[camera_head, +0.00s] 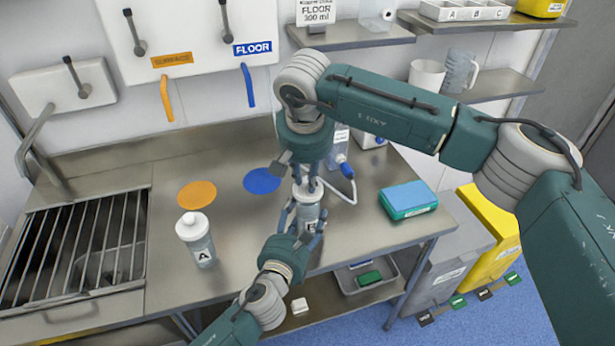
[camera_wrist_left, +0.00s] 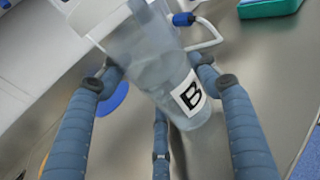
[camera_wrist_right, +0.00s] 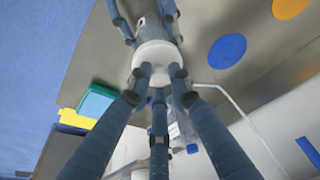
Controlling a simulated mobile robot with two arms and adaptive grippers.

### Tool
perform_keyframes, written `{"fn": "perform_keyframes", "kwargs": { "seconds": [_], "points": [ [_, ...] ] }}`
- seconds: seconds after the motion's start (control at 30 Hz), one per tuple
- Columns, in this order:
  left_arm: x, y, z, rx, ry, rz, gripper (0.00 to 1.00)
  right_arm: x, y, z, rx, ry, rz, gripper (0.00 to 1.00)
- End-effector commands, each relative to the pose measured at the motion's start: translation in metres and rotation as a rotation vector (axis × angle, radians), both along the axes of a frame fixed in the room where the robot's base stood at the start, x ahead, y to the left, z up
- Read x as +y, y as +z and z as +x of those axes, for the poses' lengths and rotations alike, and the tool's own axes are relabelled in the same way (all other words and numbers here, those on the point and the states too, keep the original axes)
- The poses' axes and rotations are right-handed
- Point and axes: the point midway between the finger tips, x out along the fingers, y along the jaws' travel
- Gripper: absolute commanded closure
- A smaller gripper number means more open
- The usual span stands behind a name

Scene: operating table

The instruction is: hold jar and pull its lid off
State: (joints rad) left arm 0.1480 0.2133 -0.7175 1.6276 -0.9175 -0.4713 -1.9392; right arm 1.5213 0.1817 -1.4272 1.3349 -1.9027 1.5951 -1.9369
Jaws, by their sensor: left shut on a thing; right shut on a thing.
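A translucent jar labelled B (camera_head: 309,227) stands upright over the worktop, partly hidden by fingers. My left gripper (camera_head: 306,214) is shut around its body. In the left wrist view, jar B (camera_wrist_left: 160,68) fills the space between the blue-grey fingers (camera_wrist_left: 155,82). My right gripper (camera_head: 308,184) comes down from above and is shut on the jar's white lid (camera_wrist_right: 155,53). In the right wrist view the lid sits at the jar's top between my fingertips (camera_wrist_right: 158,75). I cannot make out a gap between lid and jar.
Jar A (camera_head: 197,243) with its white lid stands to the left. An orange disc (camera_head: 196,195) and a blue disc (camera_head: 262,181) lie on the steel worktop (camera_head: 165,285). A blue-green sponge pack (camera_head: 408,199) lies at right. A barred sink (camera_head: 75,245) is at far left.

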Motion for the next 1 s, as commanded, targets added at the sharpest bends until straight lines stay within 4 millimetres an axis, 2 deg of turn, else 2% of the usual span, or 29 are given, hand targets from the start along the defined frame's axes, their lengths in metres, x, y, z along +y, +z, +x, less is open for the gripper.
{"fn": "perform_keyframes", "kwargs": {
  "seconds": [0.3,0.53,0.57,0.63,1.0],
  "points": [
    [0.000,0.000,0.000,-0.001,0.000,0.000,0.85,0.000,0.036,0.001,-0.003,0.000,0.001,1.00],
    [0.000,0.000,0.000,-0.001,0.000,0.000,0.85,0.000,0.038,0.000,0.000,0.000,0.000,1.00],
    [0.000,0.000,0.000,-0.001,0.000,0.000,0.32,0.000,0.038,0.000,-0.001,0.000,0.000,1.00],
    [0.000,0.000,0.000,-0.001,0.000,0.000,0.19,0.000,0.038,0.000,-0.001,0.000,0.000,1.00],
    [0.001,0.000,-0.003,0.000,0.000,0.000,0.16,0.000,0.037,0.000,-0.001,0.000,0.000,1.00]
  ]
}}
